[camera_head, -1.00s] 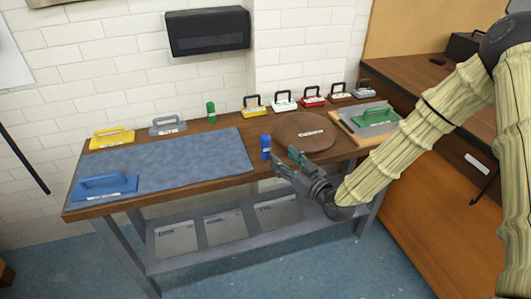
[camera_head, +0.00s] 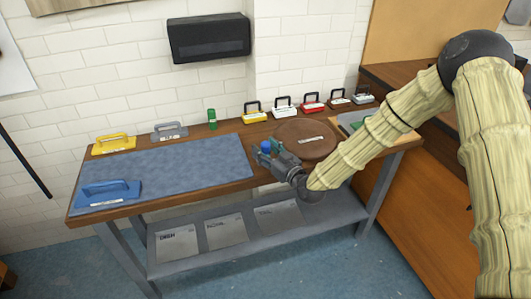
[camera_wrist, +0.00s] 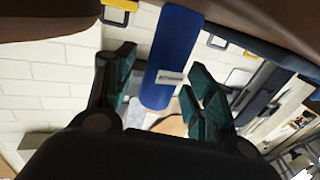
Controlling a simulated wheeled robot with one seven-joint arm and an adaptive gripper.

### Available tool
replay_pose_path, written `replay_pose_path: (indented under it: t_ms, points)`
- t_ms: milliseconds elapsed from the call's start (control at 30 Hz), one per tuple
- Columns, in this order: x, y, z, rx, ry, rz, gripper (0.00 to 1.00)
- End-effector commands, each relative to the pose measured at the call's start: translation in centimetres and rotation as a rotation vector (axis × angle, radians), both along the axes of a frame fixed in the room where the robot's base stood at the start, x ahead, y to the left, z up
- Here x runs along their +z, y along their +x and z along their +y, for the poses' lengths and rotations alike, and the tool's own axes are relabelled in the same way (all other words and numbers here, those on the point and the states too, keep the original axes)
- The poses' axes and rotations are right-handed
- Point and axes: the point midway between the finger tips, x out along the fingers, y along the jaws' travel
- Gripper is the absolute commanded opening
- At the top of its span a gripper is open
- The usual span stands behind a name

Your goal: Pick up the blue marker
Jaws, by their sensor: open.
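The blue marker (camera_head: 266,147) stands upright near the front edge of the table, beside the round brown board. In the wrist view the blue marker (camera_wrist: 171,58) is a large blue cylinder with a small white label. My gripper (camera_head: 269,153) is at the marker, its fingers partly hiding it in the head view. In the wrist view my gripper (camera_wrist: 160,92) is open, with a dark green-tipped finger on each side of the marker. A gap shows between the left finger and the marker; whether the right finger touches it I cannot tell.
The wooden table (camera_head: 262,178) holds a blue mat (camera_head: 170,168) and a round brown board (camera_head: 306,140). Several handled blocks line the back edge, including a yellow one (camera_head: 254,116). A blue handled block (camera_head: 107,193) lies front left.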

Motion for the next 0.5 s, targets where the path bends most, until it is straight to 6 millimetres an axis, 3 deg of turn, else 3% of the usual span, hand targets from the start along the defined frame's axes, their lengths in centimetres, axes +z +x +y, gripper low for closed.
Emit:
replay_pose_path:
  t_ms: [233,500]
  points:
    - [-0.03,0.14,0.05,0.0,0.0,0.0,0.54]
    - [-0.02,0.13,0.03,-0.001,0.0,0.0,0.05]
